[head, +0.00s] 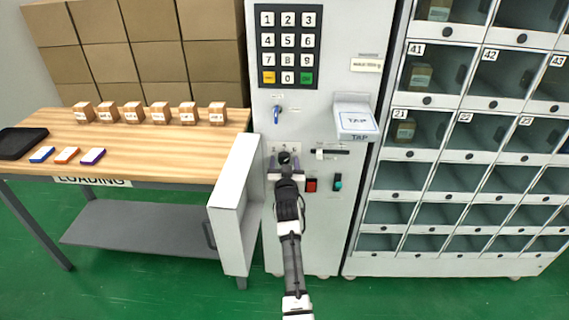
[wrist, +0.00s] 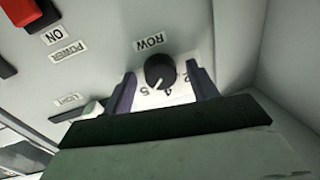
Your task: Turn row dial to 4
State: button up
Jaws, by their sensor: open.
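The row dial (wrist: 160,70) is a round black knob with a white pointer line, under the label ROW in the wrist view. In the head view the dial (head: 284,158) is a small dark knob on the grey panel. My gripper (wrist: 162,82) is open, with one purple-grey finger on each side of the dial and gaps between them and the knob. In the head view my gripper (head: 286,174) is at the panel, partly hiding the dial plate.
A red button (wrist: 20,10) and a small light switch (wrist: 92,110) sit left of the dial in the wrist view. In the head view, an open white door (head: 235,205) stands close left of my arm. A card reader (head: 355,118) juts out at upper right.

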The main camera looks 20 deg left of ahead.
jog(key=c, duration=1)
jog(key=shift+n, duration=0.3)
jog(key=n, duration=0.4)
jog(key=shift+h, duration=0.3)
jog(key=n, duration=0.4)
jog(key=shift+r+n, duration=0.1)
jog(key=shift+n, duration=0.2)
jog(key=shift+g, duration=0.3)
jog(key=o, duration=1)
